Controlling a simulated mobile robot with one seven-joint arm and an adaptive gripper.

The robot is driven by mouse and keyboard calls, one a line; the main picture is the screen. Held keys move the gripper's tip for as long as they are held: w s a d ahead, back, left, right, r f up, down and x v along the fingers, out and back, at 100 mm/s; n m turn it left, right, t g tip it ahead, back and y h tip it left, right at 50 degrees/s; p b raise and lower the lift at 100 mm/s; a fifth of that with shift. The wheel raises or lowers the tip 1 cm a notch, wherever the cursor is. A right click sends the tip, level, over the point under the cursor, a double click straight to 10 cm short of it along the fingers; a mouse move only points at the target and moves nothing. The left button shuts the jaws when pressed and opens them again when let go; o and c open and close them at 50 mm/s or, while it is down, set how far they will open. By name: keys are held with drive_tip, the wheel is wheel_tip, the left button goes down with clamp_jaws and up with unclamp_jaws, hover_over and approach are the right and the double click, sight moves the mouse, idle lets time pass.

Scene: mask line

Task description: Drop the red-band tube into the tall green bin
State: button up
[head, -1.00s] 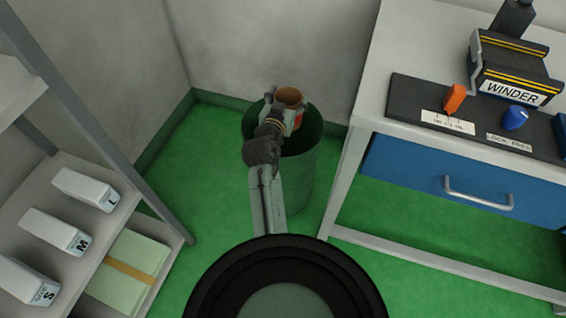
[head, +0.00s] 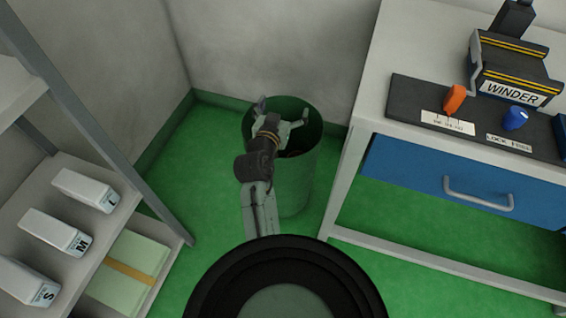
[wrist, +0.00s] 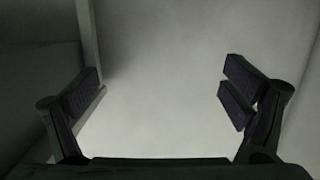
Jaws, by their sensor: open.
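The tall green bin (head: 301,180) stands on the floor in the corner, between the shelf and the bench. My gripper (head: 284,109) is over the bin's mouth, its fingers spread and empty. In the wrist view the fingers (wrist: 162,88) are wide apart with only pale wall between them.
A bench (head: 356,150) with a blue drawer (head: 440,178) stands close to the bin's right. On it are a winder (head: 510,75), an orange lever (head: 455,98) and a blue knob (head: 515,117). A shelf (head: 118,222) with white boxes is at left.

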drive_tip(key=v, duration=0.7)
